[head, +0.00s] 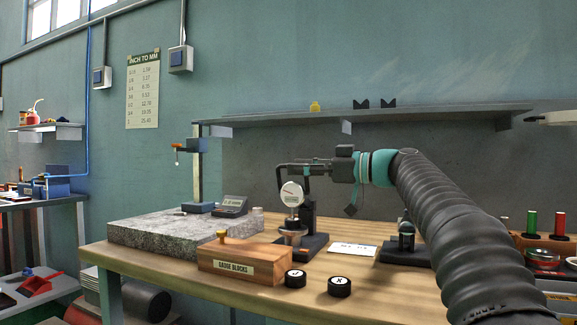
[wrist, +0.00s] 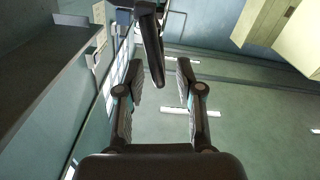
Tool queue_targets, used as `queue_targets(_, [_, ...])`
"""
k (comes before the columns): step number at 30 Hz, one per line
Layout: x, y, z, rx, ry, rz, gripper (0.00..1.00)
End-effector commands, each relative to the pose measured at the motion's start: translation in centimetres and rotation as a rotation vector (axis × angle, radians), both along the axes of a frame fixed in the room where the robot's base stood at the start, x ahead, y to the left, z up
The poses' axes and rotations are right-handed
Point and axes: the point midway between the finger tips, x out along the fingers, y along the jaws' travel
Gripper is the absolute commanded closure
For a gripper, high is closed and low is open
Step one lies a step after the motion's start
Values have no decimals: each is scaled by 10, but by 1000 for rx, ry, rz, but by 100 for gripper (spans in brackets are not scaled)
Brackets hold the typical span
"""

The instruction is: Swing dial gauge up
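The dial gauge (head: 291,194) has a round white face. It hangs on a dark arm from a stand with a black post (head: 308,217) and base, above a small round metal piece (head: 292,232) on the wooden bench. My gripper (head: 318,166) reaches in from the right, level with the top of the stand, just above and right of the gauge face. In the wrist view my gripper (wrist: 159,70) has its two fingers apart. A dark bar (wrist: 153,50), apparently part of the gauge stand's arm, extends between the fingertips with gaps visible on both sides. The gauge face is not recognisable there.
A wooden gauge-block box (head: 240,261) and two black round pieces, (head: 295,278) and (head: 340,287), stand at the front. A granite plate (head: 165,236) is left. A white card (head: 352,250) and another dark fixture (head: 404,250) are right. A shelf (head: 400,114) runs above.

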Motion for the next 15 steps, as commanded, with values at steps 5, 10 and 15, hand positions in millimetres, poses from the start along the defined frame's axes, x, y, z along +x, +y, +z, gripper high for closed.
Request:
queue_targets(5, [8, 21, 0, -1, 1, 2, 64])
queue_targets(10, [10, 30, 0, -2, 2, 1, 64])
queue_targets(15, [11, 31, -1, -2, 2, 0, 64])
